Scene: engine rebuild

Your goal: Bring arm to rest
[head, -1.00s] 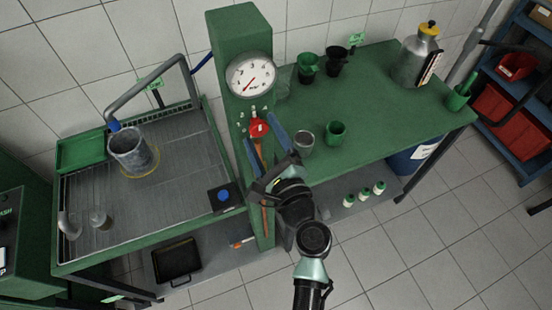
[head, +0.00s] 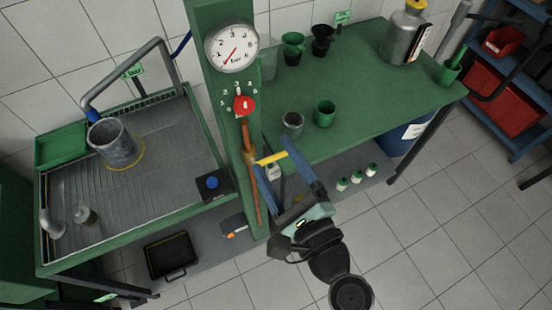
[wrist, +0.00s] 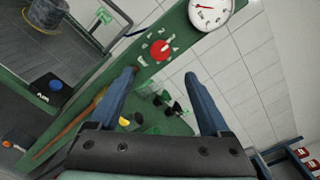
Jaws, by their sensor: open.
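My gripper (head: 270,152) is open, its two blue fingers spread, in front of and below the red knob (head: 244,105) on the green column (head: 215,95). I see nothing held between the fingers. In the wrist view the open fingertips (wrist: 160,77) stand apart, with the red knob (wrist: 161,50) beyond them and clear of both. A round pressure gauge (head: 232,47) sits above the knob, its needle pointing to the lower left. A yellow bar (head: 270,157) shows between the fingers in the head view; whether it touches them I cannot tell.
A green bench (head: 375,110) on the right carries a green cup (head: 325,113), a grey cup (head: 292,123), funnels and a metal can (head: 403,40). On the left a metal wash tray (head: 170,165) holds a grey cylinder (head: 112,143). Tiled floor at the lower right is clear.

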